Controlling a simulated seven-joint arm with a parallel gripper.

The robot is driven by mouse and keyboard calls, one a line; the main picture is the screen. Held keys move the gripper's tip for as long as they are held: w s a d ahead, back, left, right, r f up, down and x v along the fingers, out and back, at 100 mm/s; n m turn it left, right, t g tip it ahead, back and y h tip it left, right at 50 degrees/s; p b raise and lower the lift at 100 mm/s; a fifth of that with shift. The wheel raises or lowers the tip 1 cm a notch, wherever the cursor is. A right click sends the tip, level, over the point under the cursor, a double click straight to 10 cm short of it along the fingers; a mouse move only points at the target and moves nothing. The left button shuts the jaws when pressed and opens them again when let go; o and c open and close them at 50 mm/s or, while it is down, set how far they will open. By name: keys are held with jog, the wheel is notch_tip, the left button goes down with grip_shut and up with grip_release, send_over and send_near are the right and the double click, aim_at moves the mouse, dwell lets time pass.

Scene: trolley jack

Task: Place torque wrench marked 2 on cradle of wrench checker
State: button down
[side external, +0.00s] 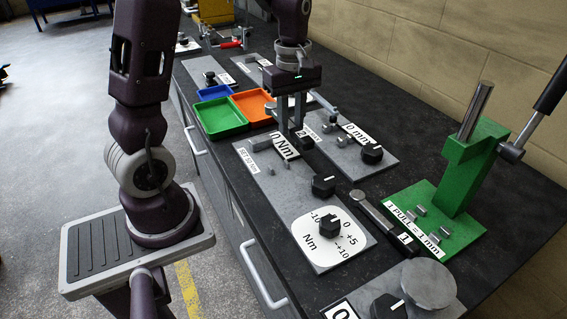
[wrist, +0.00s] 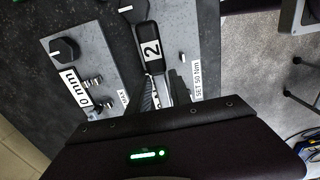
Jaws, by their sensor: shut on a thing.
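The torque wrench marked 2 (wrist: 151,50) shows in the wrist view as a dark handle with a white label, running down between my fingers. My gripper (wrist: 163,97) is shut on it. In the side view my gripper (side external: 298,126) points down over the bench beside the "0 Nm" plate, and the wrench is mostly hidden there. The wrench checker (side external: 293,205) is a grey panel with a "0 Nm" plate, black knobs and a white Nm dial. Small pegs and a grey block stand at its far end. I cannot tell whether the wrench touches anything below.
A wrench marked 1 (side external: 380,214) lies right of the checker. A grey "0 mm" panel (side external: 383,160) with a knob and pegs is close to my gripper's right. A green jack stand (side external: 462,170) is further right. Blue, orange and green trays (side external: 222,128) lie to the left.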

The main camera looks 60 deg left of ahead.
aim_at(284, 177)
jog(key=s+f, duration=0.1)
jog(key=f, duration=0.2)
jog(key=s+d+f, duration=0.1)
jog(key=f, duration=0.3)
jog(key=s+d+f, duration=0.1)
jog(key=f, duration=0.2)
jog(key=shift+d+f, duration=0.15)
jog(key=shift+d, duration=0.05)
jog(key=shift+f, duration=0.1)
jog(key=c, duration=1.2)
grip_release()
jog(key=shift+o, duration=0.2)
notch_tip(284, 177, up, 13)
jog(key=s+d+r+m+t, duration=0.5)
jog(key=s+d+r+m, duration=0.3)
jog(key=m, duration=1)
jog(key=s+d, duration=0.3)
jog(key=s, duration=0.2)
jog(key=shift+s+r+t, duration=0.15)
jog(key=shift+s+t, duration=0.1)
jog(key=shift+t, duration=0.05)
